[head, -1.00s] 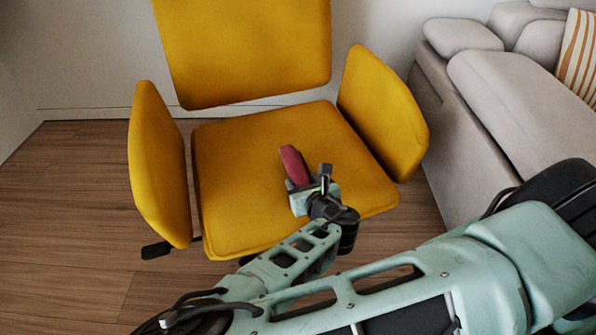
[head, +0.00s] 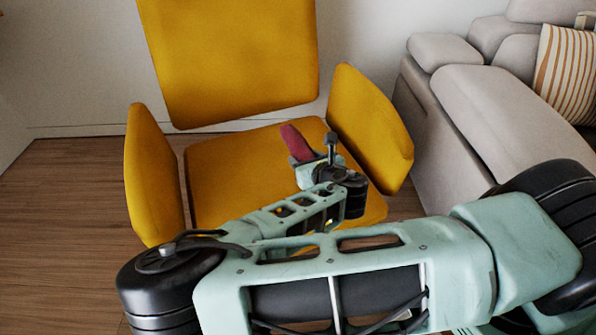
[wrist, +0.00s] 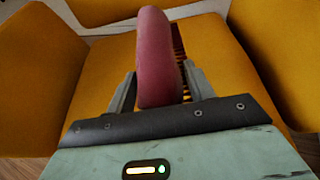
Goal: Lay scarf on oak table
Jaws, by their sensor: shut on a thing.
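The scarf (head: 297,143) is a dark pink-red, rolled or folded bundle. My gripper (head: 305,160) is shut on it and holds it above the seat of the yellow chair (head: 222,172). In the wrist view the scarf (wrist: 156,60) stands up between the two fingers of my gripper (wrist: 157,92), with the yellow seat behind it. Its lower end is hidden by the gripper body. The oak table is not in view.
The yellow chair has raised armrests on both sides and a tall backrest (head: 230,60). A grey sofa (head: 490,110) with a striped cushion (head: 568,72) stands at the right. Wooden floor (head: 70,210) lies open at the left.

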